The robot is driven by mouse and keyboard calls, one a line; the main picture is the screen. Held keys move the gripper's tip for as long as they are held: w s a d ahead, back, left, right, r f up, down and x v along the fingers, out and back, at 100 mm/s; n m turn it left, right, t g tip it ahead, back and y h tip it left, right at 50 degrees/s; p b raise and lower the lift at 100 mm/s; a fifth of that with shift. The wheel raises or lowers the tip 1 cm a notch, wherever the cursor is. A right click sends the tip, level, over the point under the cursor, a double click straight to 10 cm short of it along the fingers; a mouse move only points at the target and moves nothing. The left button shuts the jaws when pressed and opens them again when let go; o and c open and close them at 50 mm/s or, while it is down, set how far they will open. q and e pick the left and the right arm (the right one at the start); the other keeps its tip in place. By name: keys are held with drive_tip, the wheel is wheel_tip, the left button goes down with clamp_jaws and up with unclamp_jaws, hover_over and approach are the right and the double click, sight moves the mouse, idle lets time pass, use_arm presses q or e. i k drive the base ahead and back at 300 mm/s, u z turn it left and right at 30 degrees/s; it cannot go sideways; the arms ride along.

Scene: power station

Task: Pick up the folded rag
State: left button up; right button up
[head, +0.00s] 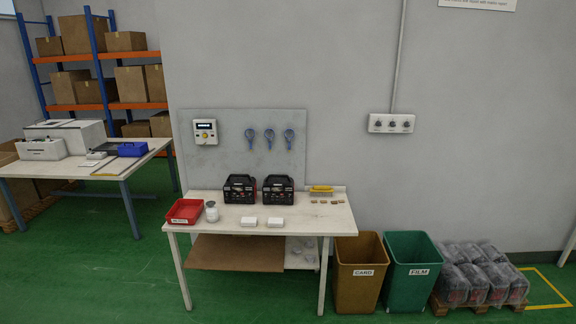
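I cannot surely make out a folded rag from this distance. Two small white flat blocks lie near the front edge of the worktable (215,227): a left white block (249,221) and a right white block (275,222). I cannot tell whether either is cloth. Pale, unclear items (300,249) lie on the lower shelf under the table's right part. A yellow item (320,188) lies at the back right of the tabletop. Neither of my grippers is in view.
The table also holds a red tray (185,211), a white can (211,211), two black devices (240,189) (277,189) and several small brown pieces (323,202). A brown bin (358,290) and green bin (409,288) stand right of it. Green floor lies open in front.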

sight(246, 221)
drive_tip(key=u, duration=0.3)
drive_tip(key=i, duration=1.9)
drive_tip(key=u, duration=0.4)
